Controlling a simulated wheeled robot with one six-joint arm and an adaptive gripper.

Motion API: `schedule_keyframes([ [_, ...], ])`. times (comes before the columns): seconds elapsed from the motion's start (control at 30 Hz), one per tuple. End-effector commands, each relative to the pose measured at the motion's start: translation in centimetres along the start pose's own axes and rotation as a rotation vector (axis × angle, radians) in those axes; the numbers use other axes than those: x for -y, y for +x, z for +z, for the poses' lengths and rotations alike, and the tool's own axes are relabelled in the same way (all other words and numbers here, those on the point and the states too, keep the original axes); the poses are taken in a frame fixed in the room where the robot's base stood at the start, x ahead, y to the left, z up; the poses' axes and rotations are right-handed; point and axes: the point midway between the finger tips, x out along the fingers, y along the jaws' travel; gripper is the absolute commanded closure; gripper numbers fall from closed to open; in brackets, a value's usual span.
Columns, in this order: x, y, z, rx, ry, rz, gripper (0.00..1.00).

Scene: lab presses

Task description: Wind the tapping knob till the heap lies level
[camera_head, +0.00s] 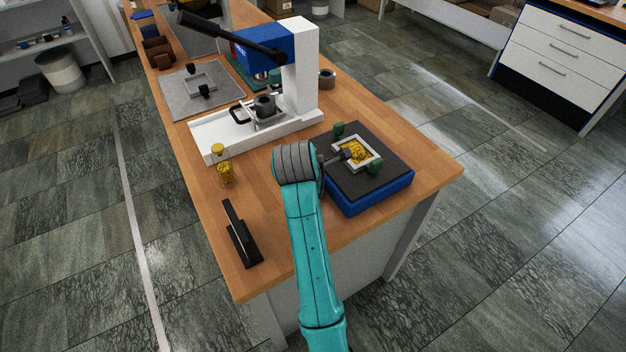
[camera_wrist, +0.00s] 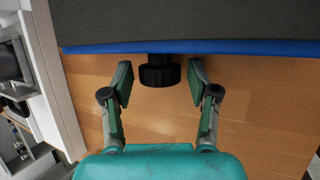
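The heap of yellow grains (camera_head: 357,151) lies uneven inside a small white square frame (camera_head: 372,164). The frame sits on the dark top of a blue-based tapping unit (camera_head: 372,198), between two green blocks. The unit's black tapping knob (camera_wrist: 159,76) sticks out from its blue edge in the wrist view. My gripper (camera_wrist: 160,77) is open, with one green-padded finger on each side of the knob and a visible gap to both. In the head view my wrist stands at the unit's left side and hides the knob.
A white and blue press (camera_head: 300,75) with a black lever stands behind the unit. A grey mat (camera_head: 180,93) lies farther back. Wood is bare around the jar and stand.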

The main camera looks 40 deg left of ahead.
Motion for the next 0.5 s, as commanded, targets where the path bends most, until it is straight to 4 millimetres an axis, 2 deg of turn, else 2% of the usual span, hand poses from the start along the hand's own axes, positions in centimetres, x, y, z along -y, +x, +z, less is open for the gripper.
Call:
schedule_keyframes([
  [0.33,0.0,-0.2,0.0,0.001,0.0,0.0,0.33],
  [0.5,-0.1,-1.9,0.0,0.002,0.0,0.002,0.33],
])
